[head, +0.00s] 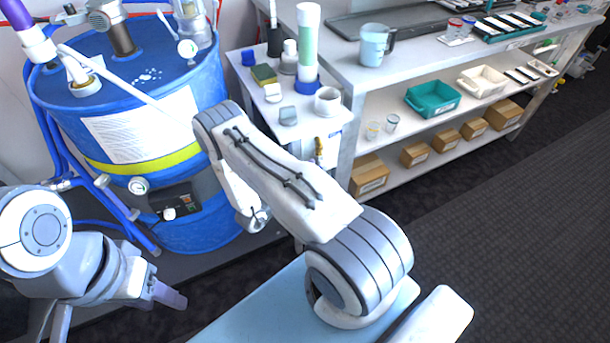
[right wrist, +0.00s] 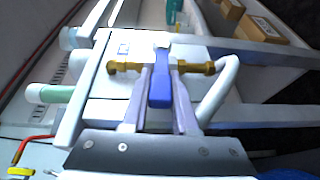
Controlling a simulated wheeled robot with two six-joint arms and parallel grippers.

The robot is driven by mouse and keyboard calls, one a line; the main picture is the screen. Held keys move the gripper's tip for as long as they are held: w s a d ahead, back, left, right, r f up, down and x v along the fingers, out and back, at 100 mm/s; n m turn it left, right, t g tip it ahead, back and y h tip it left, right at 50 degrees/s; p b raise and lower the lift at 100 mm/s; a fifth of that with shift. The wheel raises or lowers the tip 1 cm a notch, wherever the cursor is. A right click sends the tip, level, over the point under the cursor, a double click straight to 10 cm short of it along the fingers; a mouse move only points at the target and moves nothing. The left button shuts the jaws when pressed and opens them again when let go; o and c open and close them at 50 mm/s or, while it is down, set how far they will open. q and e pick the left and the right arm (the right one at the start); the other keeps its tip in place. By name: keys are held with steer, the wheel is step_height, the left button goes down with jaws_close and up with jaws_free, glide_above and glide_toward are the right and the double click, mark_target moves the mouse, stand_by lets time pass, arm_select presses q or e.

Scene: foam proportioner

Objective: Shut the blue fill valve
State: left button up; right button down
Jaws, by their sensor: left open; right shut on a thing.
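The blue fill valve shows in the right wrist view as a blue lever (right wrist: 160,88) on a brass body (right wrist: 125,67). The lever lies across the line of the brass body and points toward my wrist. My right gripper (right wrist: 163,78) is shut on the lever, one finger on each side. In the head view a brass fitting (head: 319,148) shows on the white cabinet's side; the lever cannot be made out there. My right gripper is hidden behind my own arm in that view. My left gripper (head: 166,294) is open and empty at the lower left, away from the valve.
A blue drum (head: 190,110) with a yellow band, gauges and hoses stands at the left. Bottles and small items crowd the cabinet top. A white shelf bench (head: 350,100) with bins and boxes runs to the right. The dark floor (head: 500,200) is clear.

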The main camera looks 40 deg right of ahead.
steer(key=shift+f+h+b, duration=0.2)
steer(key=shift+h+b, duration=0.2)
steer(key=shift+b, duration=0.05)
steer(key=c, duration=0.7)
jaws_free()
steer(key=a, duration=0.3)
steer(key=s+a+b, duration=0.1)
steer(key=a, duration=0.6)
steer(key=shift+s+a+f, duration=0.1)
steer(key=shift+s, duration=0.25)
